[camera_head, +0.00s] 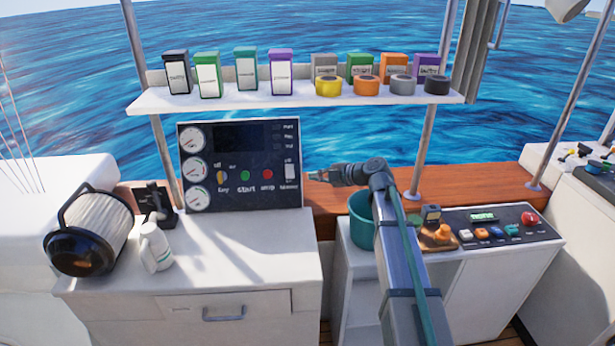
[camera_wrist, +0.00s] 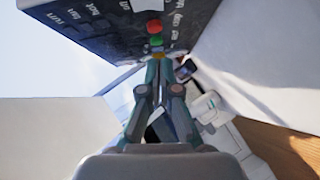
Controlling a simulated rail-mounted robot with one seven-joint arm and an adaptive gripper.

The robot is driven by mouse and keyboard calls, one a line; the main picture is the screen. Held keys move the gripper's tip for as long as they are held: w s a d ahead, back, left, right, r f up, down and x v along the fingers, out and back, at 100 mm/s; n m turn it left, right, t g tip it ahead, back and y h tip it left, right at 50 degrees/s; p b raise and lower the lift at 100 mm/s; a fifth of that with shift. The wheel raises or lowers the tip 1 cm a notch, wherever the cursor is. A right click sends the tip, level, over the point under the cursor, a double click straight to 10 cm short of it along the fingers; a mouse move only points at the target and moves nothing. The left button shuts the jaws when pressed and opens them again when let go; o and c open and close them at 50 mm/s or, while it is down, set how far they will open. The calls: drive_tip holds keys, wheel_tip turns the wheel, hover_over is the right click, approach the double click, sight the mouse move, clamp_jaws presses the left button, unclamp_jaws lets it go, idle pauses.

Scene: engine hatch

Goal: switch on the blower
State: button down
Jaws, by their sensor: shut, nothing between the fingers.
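A black control panel (camera_head: 239,165) stands at the back of the left white cabinet. Its white rocker switch (camera_head: 289,171) is at the lower right, with "off" above it and a small label below that I cannot read clearly. Its position is too small to tell. My gripper (camera_head: 309,176) is shut and empty, just right of the switch near the panel's right edge. I cannot tell whether it touches the panel. In the wrist view the closed fingers (camera_wrist: 158,62) point toward the panel (camera_wrist: 105,25), near its red button (camera_wrist: 155,26) and green button (camera_wrist: 156,41). A white piece (camera_wrist: 152,5) shows above these.
A filter canister (camera_head: 88,232) and a white bottle (camera_head: 155,246) stand left on the cabinet. A shelf (camera_head: 230,102) with boxes and tape rolls hangs above the panel. A teal bucket (camera_head: 361,219) and a second control board (camera_head: 495,228) are at right, by my arm.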

sight(287, 176)
drive_tip(key=p+x, duration=0.1)
drive_tip(key=x, duration=0.3)
drive_tip(key=w+d+p+x, duration=0.1)
drive_tip(key=p+x, duration=0.1)
drive_tip(key=x, duration=0.2)
drive_tip(key=w+f+p+x, duration=0.1)
drive_tip(key=x, duration=0.3)
drive_tip(key=shift+d+f+p, duration=0.1)
drive_tip(key=shift+d+p, duration=0.2)
drive_tip(key=shift+d, duration=0.1)
drive_tip(key=f+b, duration=0.1)
drive_tip(key=b, duration=0.2)
drive_tip(key=shift+w, duration=0.2)
drive_tip(key=shift+r+p, duration=0.3)
drive_tip(key=shift+r, duration=0.2)
